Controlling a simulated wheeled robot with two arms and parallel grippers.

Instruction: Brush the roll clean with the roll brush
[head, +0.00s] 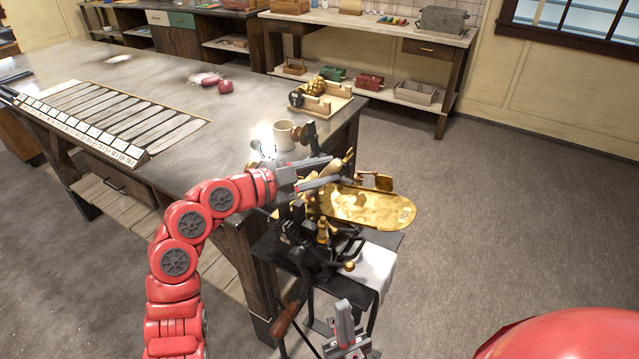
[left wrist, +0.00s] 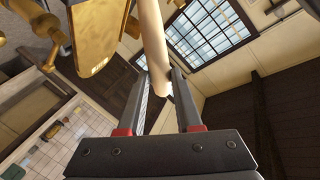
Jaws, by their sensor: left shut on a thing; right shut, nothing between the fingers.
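My left gripper (head: 328,173) is shut on the roll brush and holds it above the machine. In the left wrist view, the pale round wooden handle (left wrist: 154,45) of the brush runs between the fingers (left wrist: 160,85); its bristle end is not clear. The black drop roller machine (head: 297,238) stands on a small stand, with a long brass plate (head: 378,208) reaching right. The brass plate also shows in the left wrist view (left wrist: 100,42). The roll in the machine is mostly hidden by my gripper and brush. My right gripper (head: 345,318) is shut and empty, low in front of the stand.
A wooden crank handle (head: 287,318) hangs at the stand's front left. A white cloth (head: 373,272) lies on the stand. On the big table (head: 160,75), a mug (head: 284,135) and a wooden tray (head: 340,100) with bumpy brass pieces stand near the machine. Open floor (head: 500,190) lies right.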

